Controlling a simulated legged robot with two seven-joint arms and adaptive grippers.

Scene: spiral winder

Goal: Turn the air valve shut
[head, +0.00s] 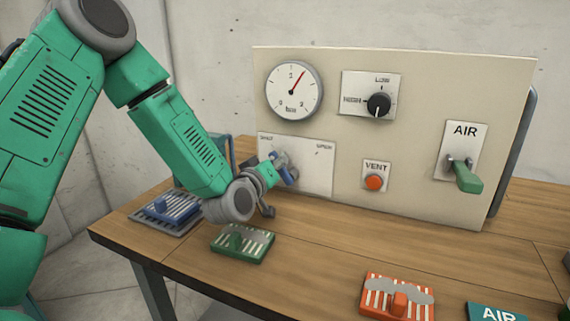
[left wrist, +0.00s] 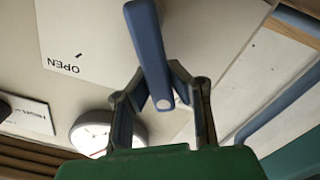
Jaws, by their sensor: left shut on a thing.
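The blue valve lever (head: 277,157) sits on a white plate (head: 318,178) at the lower left of the panel. The plate has a small label at its upper left and one at its upper right; the left wrist view shows the word OPEN upside down on the plate (left wrist: 100,45). My left gripper (head: 280,174) is at the plate, shut on the blue lever. In the left wrist view the lever (left wrist: 150,50) lies between the two fingers (left wrist: 160,85). The lever's pivot is partly hidden. My right gripper is not in view.
The beige panel (head: 410,150) carries a pressure gauge (head: 294,91), a black knob (head: 379,104), an orange VENT button (head: 374,182) and a green-handled AIR lever (head: 465,177). Blue (head: 172,207), green (head: 243,244) and orange (head: 397,298) slatted pieces lie on the wooden table (head: 310,255).

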